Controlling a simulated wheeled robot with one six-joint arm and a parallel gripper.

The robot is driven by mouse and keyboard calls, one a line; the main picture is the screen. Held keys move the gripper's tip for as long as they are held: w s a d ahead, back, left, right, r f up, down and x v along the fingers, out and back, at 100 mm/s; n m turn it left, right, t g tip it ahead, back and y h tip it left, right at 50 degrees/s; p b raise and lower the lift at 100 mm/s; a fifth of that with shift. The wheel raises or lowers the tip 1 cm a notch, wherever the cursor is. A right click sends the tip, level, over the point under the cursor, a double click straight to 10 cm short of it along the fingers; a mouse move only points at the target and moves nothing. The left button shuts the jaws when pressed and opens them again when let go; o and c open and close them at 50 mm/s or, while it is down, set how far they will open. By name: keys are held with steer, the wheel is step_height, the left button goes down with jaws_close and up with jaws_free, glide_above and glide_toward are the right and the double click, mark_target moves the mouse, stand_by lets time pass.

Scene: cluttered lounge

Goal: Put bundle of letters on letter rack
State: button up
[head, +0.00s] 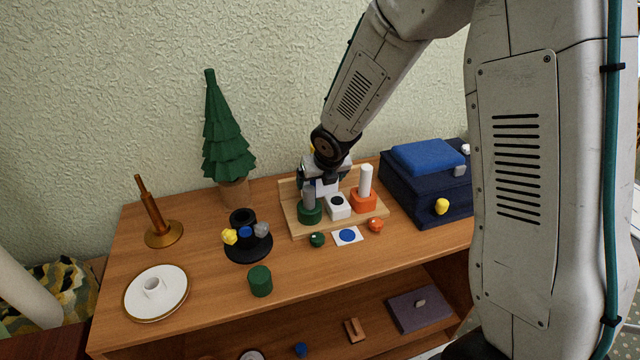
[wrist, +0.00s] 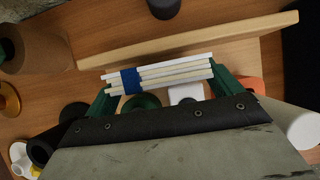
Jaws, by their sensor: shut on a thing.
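My gripper (head: 324,178) is shut on the bundle of letters (wrist: 160,73), a stack of thin white and cream envelopes with a blue band near its left end. The green fingers clasp the bundle's two ends in the wrist view (wrist: 165,88). In the head view the bundle is a small white patch (head: 322,188), partly hidden by the gripper. It is over a wooden stand (head: 300,229) with an upright back board (wrist: 190,39), in front of that board. I cannot tell whether it touches the stand. No thing is clearly recognisable as the letter rack; this stand may be it.
The stand holds a green holder (head: 310,213), a white block (head: 338,207) and an orange holder with a white cylinder (head: 365,180). A navy case (head: 400,197) stands right. A potted tree (head: 232,190) and black stand (head: 258,247) are left.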

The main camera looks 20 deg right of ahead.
steer(key=shift+a+f, duration=0.1)
steer(key=shift+f, duration=0.7)
steer(key=shift+f, duration=0.1)
steer(key=o, duration=0.8)
